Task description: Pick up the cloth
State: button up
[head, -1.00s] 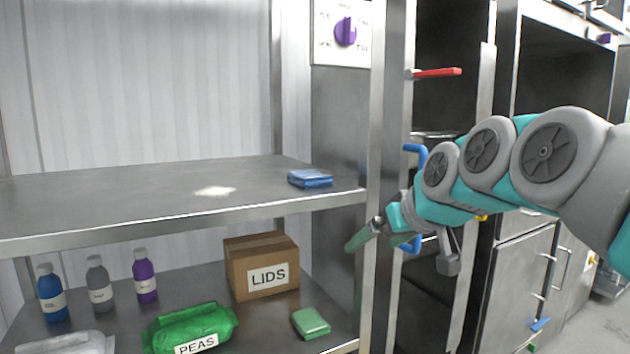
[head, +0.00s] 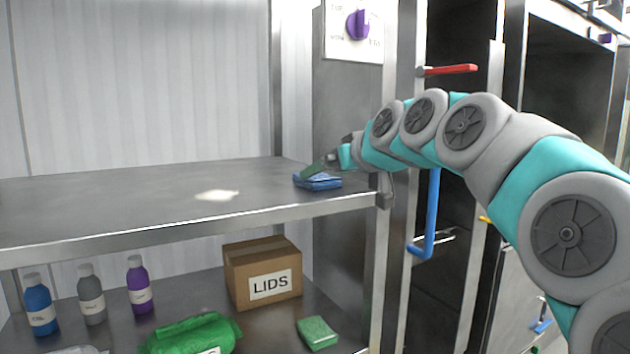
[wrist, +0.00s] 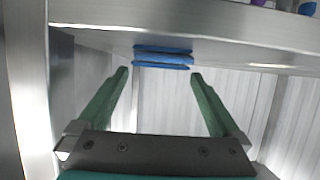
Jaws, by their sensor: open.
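The folded blue cloth (head: 322,184) lies on the upper metal shelf near its right end. In the wrist view the cloth (wrist: 162,58) appears straight ahead, just beyond the fingertips and between their lines. My gripper (head: 308,171) is at the cloth in the head view, with a green finger overlapping its top left part. In the wrist view my gripper (wrist: 160,74) is open, with its two green fingers spread apart and nothing held between them. I cannot tell whether a finger touches the cloth.
A steel upright (head: 397,130) stands right of the cloth, close to my arm. A pale patch (head: 217,195) lies on the upper shelf. Below are a LIDS box (head: 262,272), a green sponge-like block (head: 317,332), a green bag (head: 190,335) and bottles (head: 92,300). The upper shelf's left is clear.

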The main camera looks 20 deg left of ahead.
aim_at(317, 176)
jog(key=shift+p+x, duration=0.4)
jog(key=shift+x, duration=2.3)
jog(key=shift+c, duration=0.2)
jog(key=c, duration=1)
jog(key=shift+c, duration=0.2)
jog(key=shift+r, duration=0.15)
notch_tip(317, 176, up, 9)
jog(key=shift+w+f, duration=0.1)
jog(key=shift+f, duration=0.15)
jog(key=shift+r+p, duration=0.35)
jog(key=shift+r, duration=0.25)
